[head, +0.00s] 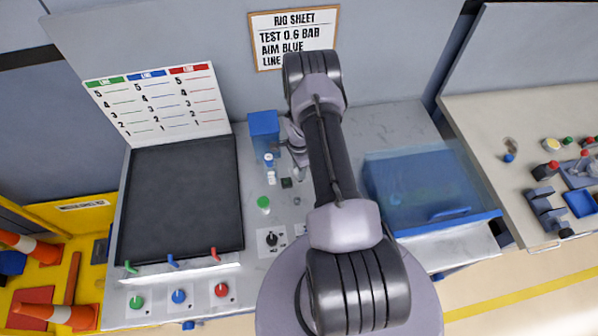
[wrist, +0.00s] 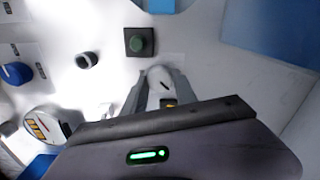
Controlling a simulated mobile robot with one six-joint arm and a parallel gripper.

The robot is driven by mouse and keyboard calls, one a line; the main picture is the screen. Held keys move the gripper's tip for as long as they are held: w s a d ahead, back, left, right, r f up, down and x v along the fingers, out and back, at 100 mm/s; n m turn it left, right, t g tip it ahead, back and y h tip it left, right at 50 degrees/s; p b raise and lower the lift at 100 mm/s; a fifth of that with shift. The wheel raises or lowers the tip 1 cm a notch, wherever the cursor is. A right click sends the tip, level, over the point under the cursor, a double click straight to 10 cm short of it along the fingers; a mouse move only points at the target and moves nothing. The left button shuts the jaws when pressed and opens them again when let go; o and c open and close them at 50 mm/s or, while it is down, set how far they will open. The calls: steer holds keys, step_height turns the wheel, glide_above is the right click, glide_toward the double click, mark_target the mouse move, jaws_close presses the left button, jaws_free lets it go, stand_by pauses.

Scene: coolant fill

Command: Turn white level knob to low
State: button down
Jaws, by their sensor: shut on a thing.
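The white knob (wrist: 160,77) stands on the pale panel in the wrist view, between the two grey fingers of my gripper (wrist: 161,86). The fingers are shut on its sides. A small dark mark shows on its top. An orange patch shows just below it, and the palm covers what lies nearer. I cannot read any low or high label, so its setting is unclear. In the head view my gripper (head: 298,148) is at the back of the bench, partly behind my arm, and the white knob is hidden there.
A green button on a dark square (wrist: 140,41), a black knob (wrist: 87,59) and a blue knob (wrist: 17,72) are close by. In the head view a blue box (head: 264,135) stands left of my gripper. A clear-lidded blue bin (head: 415,190) is right of my arm; a black tray (head: 180,200) lies left.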

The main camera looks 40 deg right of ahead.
steer(key=shift+n+b, duration=1.3)
steer(key=shift+n, duration=0.2)
steer(key=c, duration=1)
jaws_free()
steer(key=shift+o, duration=0.2)
steer(key=shift+r, duration=0.1)
step_height(320, 180, up, 17)
steer(key=shift+r, duration=0.15)
